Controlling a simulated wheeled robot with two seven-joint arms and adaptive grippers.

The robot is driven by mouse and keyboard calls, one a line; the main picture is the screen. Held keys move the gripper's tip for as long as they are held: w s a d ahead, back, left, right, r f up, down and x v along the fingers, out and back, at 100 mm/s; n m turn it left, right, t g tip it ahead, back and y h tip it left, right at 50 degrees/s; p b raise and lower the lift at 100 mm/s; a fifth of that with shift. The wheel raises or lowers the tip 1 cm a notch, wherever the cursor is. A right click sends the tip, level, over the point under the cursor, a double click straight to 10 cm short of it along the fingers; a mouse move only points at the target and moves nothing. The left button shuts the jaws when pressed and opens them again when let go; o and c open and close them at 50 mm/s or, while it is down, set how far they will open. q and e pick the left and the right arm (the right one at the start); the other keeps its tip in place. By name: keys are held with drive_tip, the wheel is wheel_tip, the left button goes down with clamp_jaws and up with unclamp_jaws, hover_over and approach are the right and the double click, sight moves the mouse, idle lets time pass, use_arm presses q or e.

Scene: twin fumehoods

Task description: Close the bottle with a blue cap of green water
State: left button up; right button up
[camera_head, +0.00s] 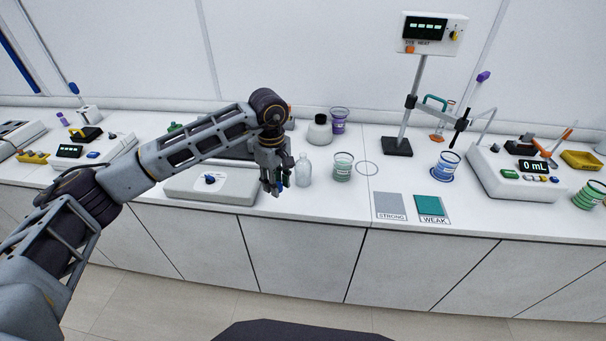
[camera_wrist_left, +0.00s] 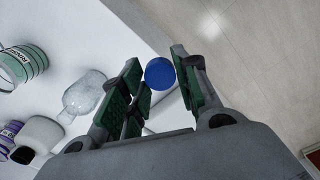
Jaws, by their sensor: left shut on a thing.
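My left gripper (camera_head: 276,185) is shut on a blue cap (camera_wrist_left: 159,73), held between its fingertips above the front part of the counter. In the head view the fingers mostly hide the cap. A clear, open-topped bottle (camera_head: 303,172) stands upright on the counter just right of the gripper. It also shows in the wrist view (camera_wrist_left: 84,95), apart from the cap and to the left of the fingers. Its contents look pale, and I cannot make out green water in it. My right gripper is not in view.
A green-banded beaker (camera_head: 343,168) stands right of the bottle. Behind are a round, dark-capped bottle (camera_head: 320,130) and a purple beaker (camera_head: 339,119). A grey device (camera_head: 212,188) sits left of the gripper. STRONG (camera_head: 390,206) and WEAK (camera_head: 431,207) pads lie to the right.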

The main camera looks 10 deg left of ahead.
use_arm(q)
drive_tip(key=s+a+f+m, duration=0.2)
drive_tip(key=a+f+m, duration=0.6)
drive_tip(key=m, duration=0.4)
wheel_tip(320, 180, up, 8)
drive_tip(key=p, duration=0.8)
drive_tip(key=shift+d, duration=0.4)
drive_tip(key=shift+w+r+p, duration=0.1)
drive_tip(key=shift+r+p, duration=0.3)
drive_tip(key=shift+p, duration=0.15)
